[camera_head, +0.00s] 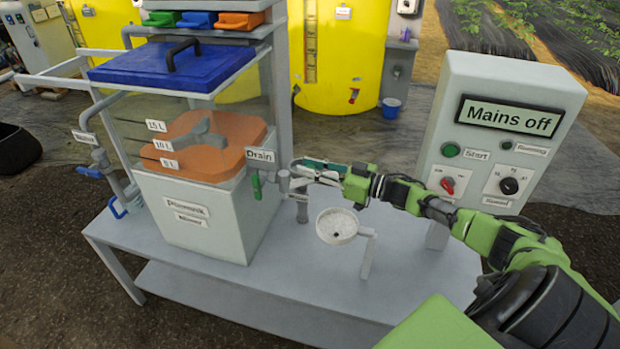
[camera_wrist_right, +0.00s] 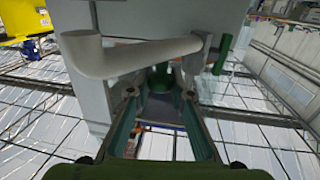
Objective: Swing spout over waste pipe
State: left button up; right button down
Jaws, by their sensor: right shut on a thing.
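The spout (camera_head: 283,182) is a light grey pipe at the drain valve on the tank's right side. In the right wrist view the spout (camera_wrist_right: 140,58) runs across just beyond my fingertips, with a bent end at the left. My right gripper (camera_head: 312,172) reaches in from the right and is shut on the spout; its fingers also show in the right wrist view (camera_wrist_right: 160,100). A short upright grey pipe (camera_head: 303,212) with a small label, apparently the waste pipe, stands just below the gripper. Whether the spout's mouth is exactly over it is hidden. My left gripper is out of view.
A white round strainer cup (camera_head: 337,226) on a bent stand is close below my right arm. A green drain handle (camera_head: 256,187) hangs beside the tank (camera_head: 190,225). A control box (camera_head: 490,150) reading "Mains off" stands at the right. The table's front right (camera_head: 300,285) is clear.

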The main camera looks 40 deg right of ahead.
jog(key=shift+w, duration=0.1)
dwell(0.4)
jog(key=c, duration=1.8)
grip_release()
notch_tip(320, 180, up, 10)
jog(key=shift+r, duration=0.1)
